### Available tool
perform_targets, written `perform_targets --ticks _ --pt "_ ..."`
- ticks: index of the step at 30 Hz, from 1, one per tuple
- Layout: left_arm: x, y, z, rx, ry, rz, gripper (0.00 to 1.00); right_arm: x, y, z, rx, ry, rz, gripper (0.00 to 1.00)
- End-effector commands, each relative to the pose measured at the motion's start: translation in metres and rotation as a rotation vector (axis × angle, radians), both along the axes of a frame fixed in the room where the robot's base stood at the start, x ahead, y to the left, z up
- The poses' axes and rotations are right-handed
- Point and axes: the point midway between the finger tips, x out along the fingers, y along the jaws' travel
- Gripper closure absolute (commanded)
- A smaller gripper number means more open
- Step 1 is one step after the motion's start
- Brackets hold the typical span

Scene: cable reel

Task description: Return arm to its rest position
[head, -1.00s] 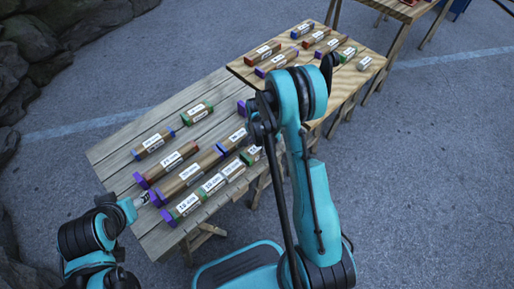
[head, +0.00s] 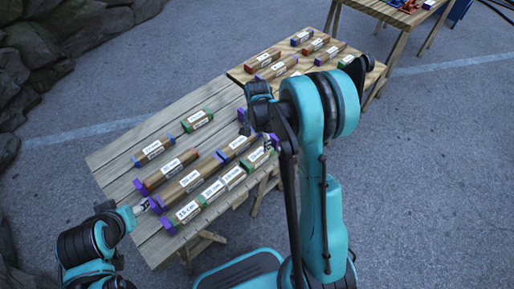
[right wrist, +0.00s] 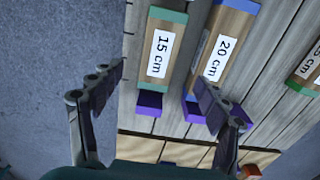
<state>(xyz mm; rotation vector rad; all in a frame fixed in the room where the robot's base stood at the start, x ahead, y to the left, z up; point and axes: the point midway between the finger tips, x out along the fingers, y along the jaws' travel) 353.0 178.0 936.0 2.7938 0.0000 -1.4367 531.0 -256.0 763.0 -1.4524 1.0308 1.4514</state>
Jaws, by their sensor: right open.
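My right arm (head: 322,215) rises from the bottom, bends at the top and reaches left over the near wooden table (head: 112,157). My right gripper (head: 268,142) is small and partly hidden by the arm in the head view. In the right wrist view, my right gripper (right wrist: 163,80) is open, its fingers apart with nothing gripped. A labelled 15 cm block (right wrist: 160,55) and a 20 cm block (right wrist: 224,50) lie below it. My left gripper (head: 143,207) is at the table's left front edge, close to a purple block end (head: 155,205); its jaws are too small to judge.
Several labelled wooden blocks with coloured ends lie in rows on the near table, such as one with blue ends (head: 153,151). A second table (head: 238,74) behind holds more blocks. A third table (head: 400,18) stands at the back right. Pavement to the right is clear; rocks (head: 30,60) line the left.

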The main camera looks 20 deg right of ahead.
Motion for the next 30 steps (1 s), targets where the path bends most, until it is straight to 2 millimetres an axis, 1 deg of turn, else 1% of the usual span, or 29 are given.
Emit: perform_targets --ticks 1,4,13,16,17,20,21,23,24,27,30 --pt "0.000 0.000 0.000 0.000 0.000 0.000 0.42 0.000 0.000 0.006 0.000 0.000 0.000 0.25" --pt "0.000 0.000 0.000 0.000 0.000 0.000 0.42 0.000 0.000 0.014 0.000 0.000 0.000 0.25" --pt "0.000 0.000 0.000 0.000 0.000 0.000 0.42 -0.001 0.000 0.018 0.000 -0.002 0.004 0.25" --pt "0.000 0.000 0.000 0.000 0.000 0.000 0.42 -0.005 0.004 0.030 -0.004 -0.020 0.041 0.25" --pt "0.000 0.000 0.000 0.000 0.000 0.000 0.42 -0.007 0.006 0.036 -0.005 -0.030 0.062 0.25" --pt "0.000 0.000 0.000 0.000 0.000 0.000 0.42 -0.019 0.014 0.064 -0.018 -0.082 0.165 0.25" --pt "0.000 0.000 0.000 0.000 0.000 0.000 0.42 -0.025 0.018 0.076 -0.026 -0.108 0.218 0.25" --pt "0.000 0.000 0.000 0.000 0.000 0.000 0.42 -0.036 0.025 0.095 -0.041 -0.148 0.304 0.25" --pt "0.000 0.000 0.000 0.000 0.000 0.000 0.42 -0.044 0.029 0.106 -0.053 -0.175 0.361 0.25" --pt "0.000 0.000 0.000 0.000 0.000 0.000 0.42 -0.066 0.039 0.131 -0.086 -0.241 0.501 0.25" --pt "0.000 0.000 0.000 0.000 0.000 0.000 0.42 -0.088 0.049 0.150 -0.128 -0.305 0.640 0.25"
